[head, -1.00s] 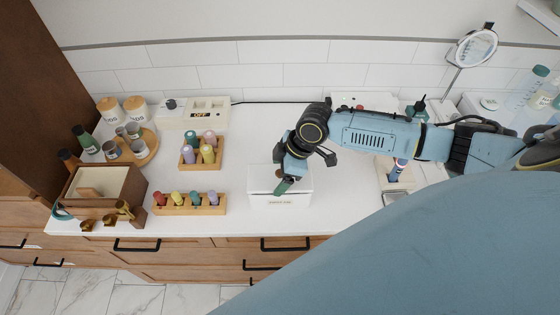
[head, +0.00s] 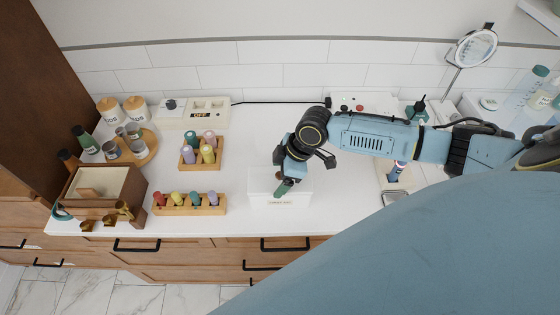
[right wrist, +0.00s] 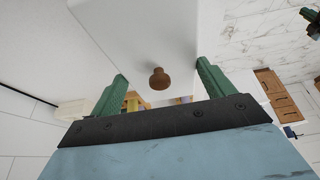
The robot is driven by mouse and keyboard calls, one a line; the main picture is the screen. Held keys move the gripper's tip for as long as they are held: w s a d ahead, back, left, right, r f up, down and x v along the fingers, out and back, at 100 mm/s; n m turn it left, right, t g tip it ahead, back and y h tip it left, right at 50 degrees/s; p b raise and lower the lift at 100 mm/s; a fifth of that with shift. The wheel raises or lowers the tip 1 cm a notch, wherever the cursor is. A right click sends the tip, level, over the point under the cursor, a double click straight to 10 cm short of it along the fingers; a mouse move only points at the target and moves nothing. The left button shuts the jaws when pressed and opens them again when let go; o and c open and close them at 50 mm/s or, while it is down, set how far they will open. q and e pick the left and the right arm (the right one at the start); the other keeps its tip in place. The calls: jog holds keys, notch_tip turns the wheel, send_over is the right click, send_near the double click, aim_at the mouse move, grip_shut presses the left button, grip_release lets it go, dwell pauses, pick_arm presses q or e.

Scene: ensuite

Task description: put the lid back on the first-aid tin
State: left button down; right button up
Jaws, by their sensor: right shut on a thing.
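The white first-aid tin (head: 300,202) stands near the counter's front edge in the head view, with a small label on its front. My right gripper (head: 284,187) is over the tin, its green fingers pointing down to the front. In the right wrist view a smooth white lid (right wrist: 150,35) with a round brown knob (right wrist: 160,78) lies between my right gripper's spread fingers (right wrist: 162,73). The fingers are shut on the lid, at its edges as far as I can tell. The hand partly hides the tin's top, and I cannot tell whether the lid is seated. My left gripper is out of view.
Wooden racks of coloured bottles (head: 190,210) stand left of the tin. Further left are an open wooden box (head: 135,188) and a round tray with cups (head: 148,140). A mirror (head: 475,48) stands at the back right. Counter between the racks and the tin is clear.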

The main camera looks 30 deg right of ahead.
jog(key=shift+f, duration=0.1)
dwell(0.7)
jog(key=o, duration=0.9)
notch_tip(320, 180, up, 5)
jog(key=p, duration=0.5)
jog(key=shift+f, duration=0.15)
jog(key=shift+r+p, duration=0.55)
jog(key=shift+r, duration=0.6)
